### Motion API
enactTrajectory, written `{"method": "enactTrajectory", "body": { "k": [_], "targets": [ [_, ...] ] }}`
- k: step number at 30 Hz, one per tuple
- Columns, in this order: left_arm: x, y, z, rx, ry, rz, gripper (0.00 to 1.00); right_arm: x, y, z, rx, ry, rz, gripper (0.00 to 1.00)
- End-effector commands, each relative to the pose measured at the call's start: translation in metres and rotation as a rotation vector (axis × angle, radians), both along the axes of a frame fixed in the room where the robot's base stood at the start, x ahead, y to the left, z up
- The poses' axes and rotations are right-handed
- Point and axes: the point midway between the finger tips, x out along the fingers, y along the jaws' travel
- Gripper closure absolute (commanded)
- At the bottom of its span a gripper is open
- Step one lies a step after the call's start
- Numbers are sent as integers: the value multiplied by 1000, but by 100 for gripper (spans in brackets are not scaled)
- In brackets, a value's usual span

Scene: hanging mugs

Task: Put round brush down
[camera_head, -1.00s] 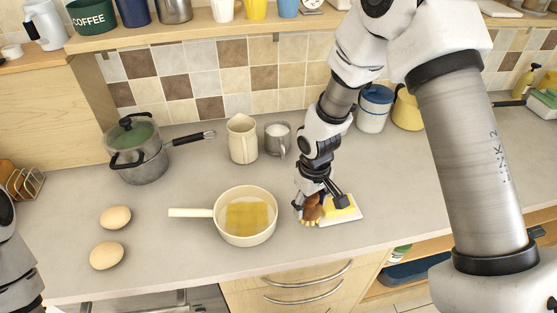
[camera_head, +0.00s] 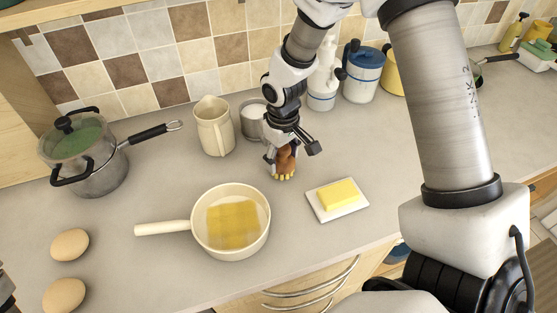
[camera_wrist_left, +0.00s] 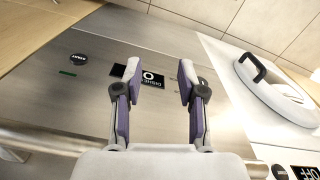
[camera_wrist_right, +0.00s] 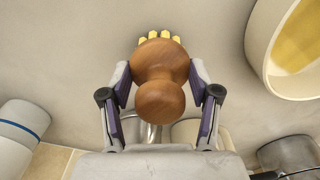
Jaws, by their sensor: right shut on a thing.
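The round brush (camera_head: 286,160) has a brown wooden body and pale yellow bristles. In the head view my right gripper (camera_head: 285,150) holds it upright, bristles down, at the counter between the saucepan and the butter dish. In the right wrist view the brush's wooden knob (camera_wrist_right: 161,85) sits between the fingers of the right gripper (camera_wrist_right: 161,88), which is shut on it. Whether the bristles touch the counter I cannot tell. My left gripper (camera_wrist_left: 158,85) is open and empty in the left wrist view, in front of a metal appliance panel (camera_wrist_left: 90,75).
A cream saucepan (camera_head: 163,229) holding yellow stuff stands left of the brush. A butter dish (camera_head: 322,207) lies to the right. A cream jug (camera_head: 213,128), a metal mug (camera_head: 250,122) and a blue-lidded canister (camera_head: 361,80) stand behind. Counter around the brush is clear.

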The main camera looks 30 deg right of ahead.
Motion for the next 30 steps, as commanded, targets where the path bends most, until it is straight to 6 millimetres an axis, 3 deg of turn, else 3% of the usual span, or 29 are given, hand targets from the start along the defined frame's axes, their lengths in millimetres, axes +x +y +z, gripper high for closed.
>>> {"method": "enactTrajectory", "body": {
  "k": [6, 7, 9, 22, 26, 30],
  "targets": [
    [1, 0, -2, 0, -3, 0, 60, 0, 0, -2, 0, -1, 0, 66],
    [1, 0, -2, 0, -3, 0, 60, 0, 0, -2, 0, -1, 0, 35],
    [1, 0, -2, 0, -3, 0, 60, 0, 0, -2, 0, -1, 0, 13],
    [1, 0, 6, 0, -2, 0, 60, 0, 0, 7, 0, -1, 0, 13],
    [1, 0, 28, 0, -2, 0, 60, 0, 0, 29, 0, -2, 0, 13],
    [1, 0, 61, 0, -3, 0, 60, 0, 0, 64, -1, -2, 0, 13]
  ]
}}
